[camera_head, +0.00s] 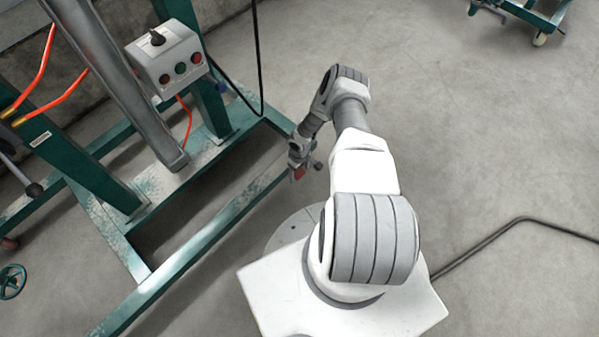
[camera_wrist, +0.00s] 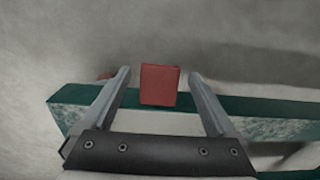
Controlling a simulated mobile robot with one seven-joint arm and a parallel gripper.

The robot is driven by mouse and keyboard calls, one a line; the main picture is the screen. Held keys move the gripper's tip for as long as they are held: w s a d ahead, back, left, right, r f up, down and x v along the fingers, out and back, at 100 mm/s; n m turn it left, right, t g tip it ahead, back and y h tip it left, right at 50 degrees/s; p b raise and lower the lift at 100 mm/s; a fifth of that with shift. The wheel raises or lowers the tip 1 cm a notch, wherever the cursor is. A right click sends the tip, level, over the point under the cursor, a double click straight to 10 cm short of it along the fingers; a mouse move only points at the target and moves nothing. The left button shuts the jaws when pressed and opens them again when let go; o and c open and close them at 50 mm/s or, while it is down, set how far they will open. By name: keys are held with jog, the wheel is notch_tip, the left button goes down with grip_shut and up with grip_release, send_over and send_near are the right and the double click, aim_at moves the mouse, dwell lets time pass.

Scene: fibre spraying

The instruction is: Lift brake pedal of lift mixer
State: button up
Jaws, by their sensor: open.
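The lift mixer's green frame (camera_head: 190,250) fills the left of the head view. A flat red pedal (camera_wrist: 160,85), which looks like the brake pedal, stands at the green frame beam (camera_wrist: 270,107) in the wrist view. My gripper (camera_wrist: 160,75) is open, with one finger on each side of the pedal. Gaps show between the pedal and both fingers; I cannot tell how deep the pedal sits between them. In the head view my gripper (camera_head: 299,172) is small, low by the frame's right corner, and a bit of red shows there.
A grey control box (camera_head: 166,60) with buttons is on the mixer's column. A black cable (camera_head: 257,60) hangs beside it. A green wheeled stand (camera_head: 530,15) is at the top right. A dark cable or pipe (camera_head: 490,240) lies on the right floor, otherwise clear.

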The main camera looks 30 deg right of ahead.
jog(key=shift+c, duration=0.3)
jog(key=c, duration=1.3)
jog(key=shift+w+d+r+g+h, duration=0.15)
jog(key=shift+r+g+h, duration=0.1)
jog(key=shift+g, duration=0.3)
jog(key=shift+w+a+r+g+h, duration=0.15)
jog(key=shift+r+g+h, duration=0.1)
jog(key=shift+g, duration=0.3)
jog(key=shift+w+r+g+h, duration=0.2)
jog(key=shift+r+g+h, duration=0.15)
jog(key=shift+g, duration=0.65)
jog(key=o, duration=1.1)
jog(key=shift+o, duration=1.3)
jog(key=shift+a, duration=0.1)
